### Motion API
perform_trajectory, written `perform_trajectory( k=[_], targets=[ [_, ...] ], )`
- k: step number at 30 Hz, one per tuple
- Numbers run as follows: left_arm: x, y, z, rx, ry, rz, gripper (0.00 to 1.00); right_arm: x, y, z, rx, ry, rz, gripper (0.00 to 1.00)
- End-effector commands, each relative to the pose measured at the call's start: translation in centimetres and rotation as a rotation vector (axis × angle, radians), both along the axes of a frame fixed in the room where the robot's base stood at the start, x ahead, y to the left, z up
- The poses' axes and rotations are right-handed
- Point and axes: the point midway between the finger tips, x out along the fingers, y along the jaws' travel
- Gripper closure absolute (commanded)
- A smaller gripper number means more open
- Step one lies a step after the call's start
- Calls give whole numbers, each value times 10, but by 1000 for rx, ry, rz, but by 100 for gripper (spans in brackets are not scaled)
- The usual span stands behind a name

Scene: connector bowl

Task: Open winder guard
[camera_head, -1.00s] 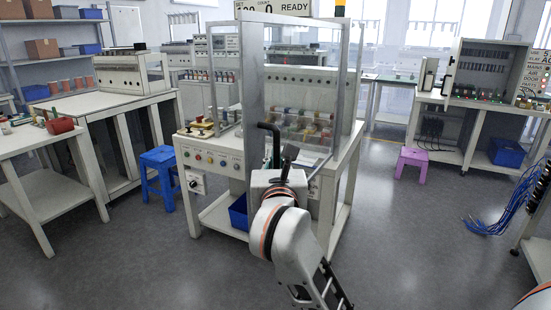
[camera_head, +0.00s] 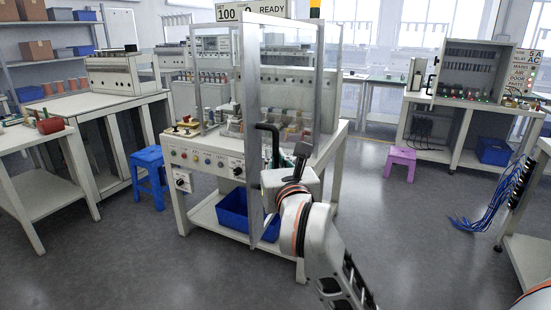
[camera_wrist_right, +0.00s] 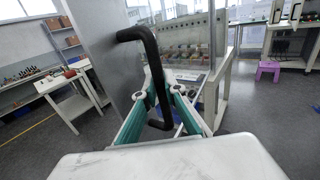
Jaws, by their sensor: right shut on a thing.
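The winder guard (camera_head: 252,190) is a metal-framed clear panel on the front of the winder machine (camera_head: 212,165). It stands swung out towards me, seen nearly edge-on. Its black bent handle (camera_head: 267,127) is on the near side; in the right wrist view the handle (camera_wrist_right: 135,35) runs down between the fingers. My right gripper (camera_wrist_right: 160,92) is shut on the handle, with its green-sided fingers either side of the bar. In the head view the gripper (camera_head: 284,163) is partly hidden by its wrist. My left gripper is not in view.
A blue bin (camera_head: 232,212) sits on the machine's lower shelf. A blue stool (camera_head: 148,160) stands left, a purple stool (camera_head: 402,158) right. White benches flank both sides. Blue cables (camera_head: 485,205) hang at the right. Grey floor is open around the machine.

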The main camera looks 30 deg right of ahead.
Motion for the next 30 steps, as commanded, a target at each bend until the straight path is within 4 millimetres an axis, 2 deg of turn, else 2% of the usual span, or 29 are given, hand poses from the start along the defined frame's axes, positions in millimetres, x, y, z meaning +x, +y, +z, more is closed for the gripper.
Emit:
perform_trajectory(
  k=[10, 11, 12, 23, 26, 30],
  targets=[
    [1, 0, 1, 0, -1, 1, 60, 0, -1, 1, 0, -2, -2, 100],
    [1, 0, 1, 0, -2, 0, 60, 0, -1, 1, 0, -2, -2, 82],
    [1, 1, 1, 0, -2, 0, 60, 0, -1, 1, 0, -2, -2, 73],
    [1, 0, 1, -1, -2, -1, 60, -1, 0, 0, 0, -1, 0, 73],
    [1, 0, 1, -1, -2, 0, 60, -9, 3, 0, -1, -1, 0, 73],
    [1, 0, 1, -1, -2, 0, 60, -29, 9, 0, 2, -2, 1, 73]
  ],
)
